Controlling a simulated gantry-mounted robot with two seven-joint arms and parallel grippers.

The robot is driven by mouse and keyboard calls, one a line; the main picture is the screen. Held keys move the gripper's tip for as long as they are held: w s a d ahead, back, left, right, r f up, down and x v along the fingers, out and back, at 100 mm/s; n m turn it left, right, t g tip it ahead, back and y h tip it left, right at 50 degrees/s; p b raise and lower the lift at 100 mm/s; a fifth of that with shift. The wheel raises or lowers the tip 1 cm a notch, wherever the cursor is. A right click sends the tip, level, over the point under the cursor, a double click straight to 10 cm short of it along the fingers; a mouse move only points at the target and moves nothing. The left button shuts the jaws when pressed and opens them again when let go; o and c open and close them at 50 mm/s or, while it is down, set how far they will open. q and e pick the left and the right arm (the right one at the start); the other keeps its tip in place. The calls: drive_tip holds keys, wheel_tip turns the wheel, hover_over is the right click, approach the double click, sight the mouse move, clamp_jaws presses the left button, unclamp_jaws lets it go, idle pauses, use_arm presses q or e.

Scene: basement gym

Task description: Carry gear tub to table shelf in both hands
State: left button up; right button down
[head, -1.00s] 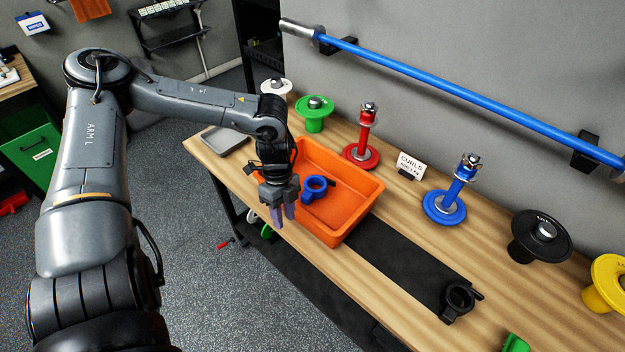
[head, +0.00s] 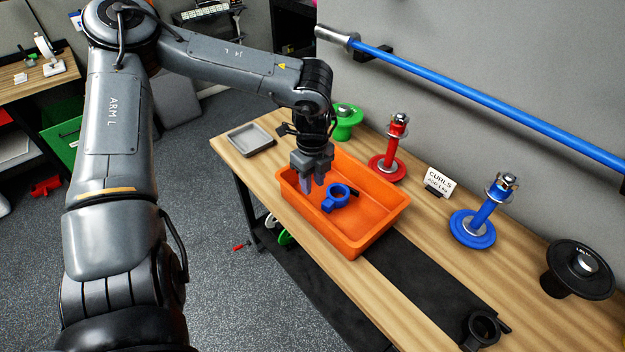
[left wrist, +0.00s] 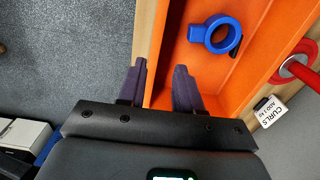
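The orange gear tub (head: 358,243) sits on the wooden table and holds a blue ring-shaped clamp (head: 338,197); both the tub (left wrist: 205,65) and the clamp (left wrist: 216,33) show in the left wrist view. My left gripper (head: 313,187) points down at the tub's front-left wall. In the left wrist view its fingers (left wrist: 160,78) are apart, one on each side of the tub's edge; contact is not clear. The dark lower shelf (head: 318,305) shows under the table's front edge. My right gripper is in neither current view.
A grey tray (head: 251,139) lies left of the tub. Red (head: 388,165) and blue (head: 475,230) weight posts and a CURLS sign (head: 438,183) stand behind it. A black mat (head: 430,280) lies to its right, with a black clamp (head: 482,330). A blue bar hangs on the wall.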

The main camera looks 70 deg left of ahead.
sight(313, 207)
use_arm(q)
drive_tip(key=shift+f, duration=5.35)
clamp_jaws()
